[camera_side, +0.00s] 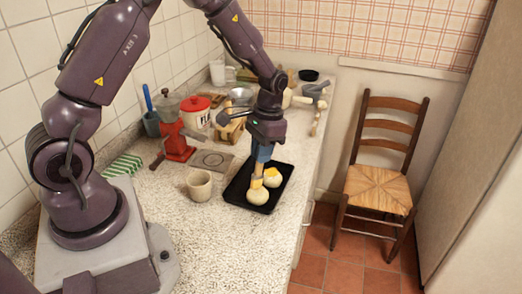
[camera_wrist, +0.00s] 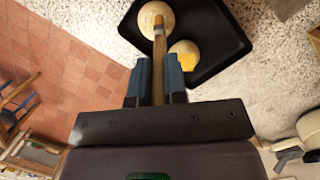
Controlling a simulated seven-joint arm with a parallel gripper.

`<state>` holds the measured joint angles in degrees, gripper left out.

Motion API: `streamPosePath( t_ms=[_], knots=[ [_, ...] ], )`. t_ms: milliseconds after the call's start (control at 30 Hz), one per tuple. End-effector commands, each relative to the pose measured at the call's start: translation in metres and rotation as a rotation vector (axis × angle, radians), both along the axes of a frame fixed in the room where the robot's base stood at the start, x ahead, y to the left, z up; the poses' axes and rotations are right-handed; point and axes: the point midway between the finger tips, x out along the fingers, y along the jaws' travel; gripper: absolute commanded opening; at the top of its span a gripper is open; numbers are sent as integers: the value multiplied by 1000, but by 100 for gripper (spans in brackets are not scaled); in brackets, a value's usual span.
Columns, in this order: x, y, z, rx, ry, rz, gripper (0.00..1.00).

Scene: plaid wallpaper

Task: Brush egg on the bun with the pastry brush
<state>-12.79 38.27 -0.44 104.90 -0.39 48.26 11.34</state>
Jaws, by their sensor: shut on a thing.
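My gripper (camera_side: 261,163) is shut on the pastry brush (camera_side: 257,181) above a black tray (camera_side: 233,192). The blue fingers (camera_wrist: 157,80) clasp its wooden handle (camera_wrist: 158,68) in the wrist view. The brush points down, and its head is at the top of the nearer pale round bun (camera_side: 258,197), apparently touching it. That bun (camera_wrist: 149,17) also shows in the wrist view, partly behind the brush. A second bun (camera_side: 274,181) sits farther back in the tray, with a yellow patch on top; the patch also shows in the wrist view (camera_wrist: 184,60).
A beige cup (camera_side: 199,186) stands left of the tray. Behind it are a grey plate-like square (camera_side: 212,160), a red grinder (camera_side: 176,143) and a red-lidded tin (camera_side: 196,115). The counter's right edge runs close to the tray. The counter front is clear.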

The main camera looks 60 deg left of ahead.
Motion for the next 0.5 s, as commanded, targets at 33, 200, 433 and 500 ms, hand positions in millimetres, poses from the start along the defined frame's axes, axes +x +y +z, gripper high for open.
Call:
streamPosePath(
  t_ms=[33,200,433,500],
  knots=[
    [0,3,0,0,0,2,0],
    [0,12,1,0,0,2,0],
    [-1,16,1,0,1,1,0],
    [-1,14,1,1,1,0,0]
  ],
)
